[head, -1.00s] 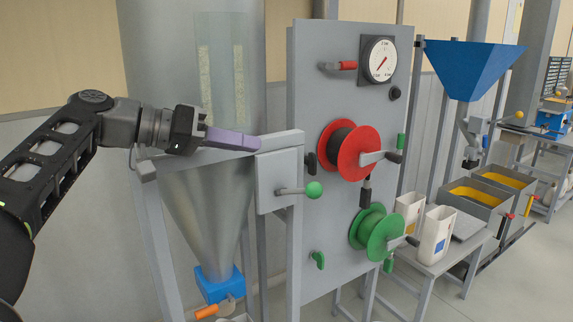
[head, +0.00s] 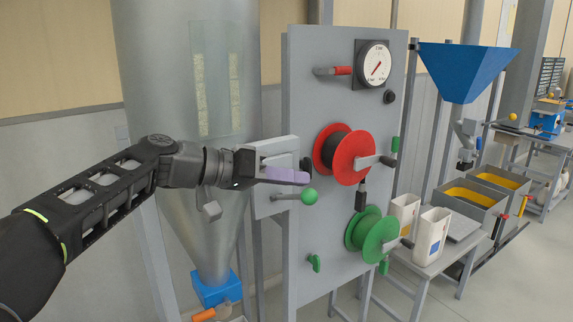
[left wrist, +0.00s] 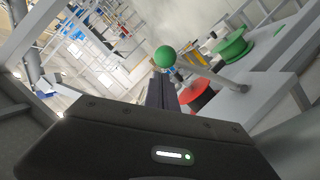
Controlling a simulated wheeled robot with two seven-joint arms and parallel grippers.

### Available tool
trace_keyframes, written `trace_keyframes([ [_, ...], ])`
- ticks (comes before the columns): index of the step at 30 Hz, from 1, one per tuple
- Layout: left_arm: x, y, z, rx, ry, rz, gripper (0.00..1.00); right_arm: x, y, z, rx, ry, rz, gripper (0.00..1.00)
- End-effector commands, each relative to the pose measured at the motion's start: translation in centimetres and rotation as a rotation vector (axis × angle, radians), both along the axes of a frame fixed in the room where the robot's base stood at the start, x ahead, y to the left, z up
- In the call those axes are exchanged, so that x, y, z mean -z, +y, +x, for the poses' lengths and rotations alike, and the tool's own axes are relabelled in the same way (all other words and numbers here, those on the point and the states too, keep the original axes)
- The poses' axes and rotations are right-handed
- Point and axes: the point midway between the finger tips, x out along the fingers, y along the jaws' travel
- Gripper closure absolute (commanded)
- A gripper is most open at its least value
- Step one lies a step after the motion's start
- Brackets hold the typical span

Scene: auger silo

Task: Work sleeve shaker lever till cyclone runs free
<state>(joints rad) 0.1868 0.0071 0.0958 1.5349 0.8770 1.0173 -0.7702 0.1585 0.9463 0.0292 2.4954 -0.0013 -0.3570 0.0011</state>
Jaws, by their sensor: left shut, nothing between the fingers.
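The lever has a green ball knob (head: 309,196) on a short grey arm, set on a grey box (head: 262,202) beside the cyclone. The grey metal cyclone cone (head: 215,245) narrows down to a blue outlet. My left gripper (head: 305,178) is shut and empty, its purple fingers in front of the box and just above the knob. They look apart from the knob, though depth is hard to judge. In the left wrist view the green knob (left wrist: 165,56) sits just beyond the dark fingers (left wrist: 161,88). My right gripper is not in view.
A grey panel (head: 335,245) stands right of the box, with a red reel (head: 325,150), a green reel (head: 380,238) and a round gauge (head: 375,64). An orange-handled valve (head: 205,314) is below the cone. A blue hopper (head: 468,68) and trays stand farther right.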

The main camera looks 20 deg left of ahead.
Motion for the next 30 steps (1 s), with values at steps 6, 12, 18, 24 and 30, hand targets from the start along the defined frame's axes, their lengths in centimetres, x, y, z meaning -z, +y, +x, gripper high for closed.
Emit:
trace_keyframes([
  [6, 0.2, -0.1, -0.1, -0.001, 0.000, 0.000, 1.00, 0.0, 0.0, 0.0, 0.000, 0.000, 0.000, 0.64],
  [12, 0.2, -0.1, -0.1, -0.001, -0.002, 0.001, 1.00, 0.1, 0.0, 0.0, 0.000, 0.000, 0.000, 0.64],
  [18, 0.8, -0.3, -0.3, -0.001, -0.021, 0.022, 1.00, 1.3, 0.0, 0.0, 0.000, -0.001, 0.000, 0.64],
  [24, 2.1, -0.9, -0.8, 0.001, -0.075, 0.087, 1.00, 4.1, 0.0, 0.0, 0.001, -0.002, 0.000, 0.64],
  [30, 3.8, -1.6, -1.4, 0.002, -0.161, 0.189, 1.00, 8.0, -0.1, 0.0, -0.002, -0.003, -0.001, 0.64],
])
